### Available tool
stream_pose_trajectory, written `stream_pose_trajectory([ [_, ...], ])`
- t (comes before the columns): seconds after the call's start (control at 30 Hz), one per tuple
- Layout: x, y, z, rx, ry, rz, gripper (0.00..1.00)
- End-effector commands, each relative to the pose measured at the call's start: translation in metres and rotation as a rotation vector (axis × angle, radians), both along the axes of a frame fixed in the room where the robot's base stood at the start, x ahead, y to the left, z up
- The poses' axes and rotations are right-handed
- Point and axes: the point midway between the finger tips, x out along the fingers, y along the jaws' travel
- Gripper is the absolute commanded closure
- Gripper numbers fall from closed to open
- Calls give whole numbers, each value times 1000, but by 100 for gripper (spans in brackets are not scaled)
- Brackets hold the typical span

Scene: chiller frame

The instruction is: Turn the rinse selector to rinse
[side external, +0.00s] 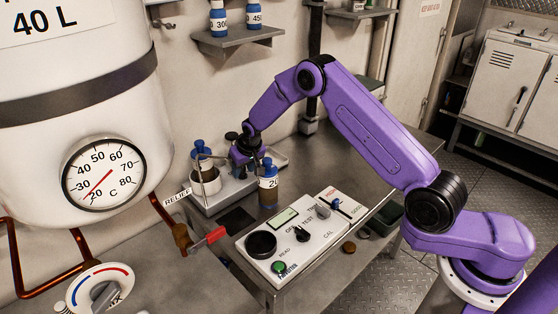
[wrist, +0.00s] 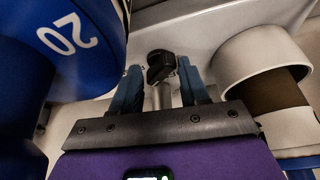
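A black knob on a short grey post (wrist: 161,66), probably the rinse selector, stands on a pale base in the wrist view. I cannot read any marking at it. My gripper (wrist: 160,72) is open, with one blue finger on each side of the knob and post. A gap shows on both sides, so the fingers do not appear to grip it. In the side external view my gripper (side external: 246,155) is low over the pale grey tray unit (side external: 225,188), where the fingertips and knob are hard to make out.
A white cup holding a bottle (side external: 205,184) is on the other side. A meter box (side external: 310,232) and a red-handled valve (side external: 208,239) lie nearer.

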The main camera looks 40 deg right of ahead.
Motion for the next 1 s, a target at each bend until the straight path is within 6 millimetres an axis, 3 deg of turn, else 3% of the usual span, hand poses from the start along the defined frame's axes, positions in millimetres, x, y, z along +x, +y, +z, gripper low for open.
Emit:
stream_pose_trajectory([
  [0.27,0,-3,0,1,0,123,57],
  [1.0,-47,-2,117,-1,-4,132,57],
])
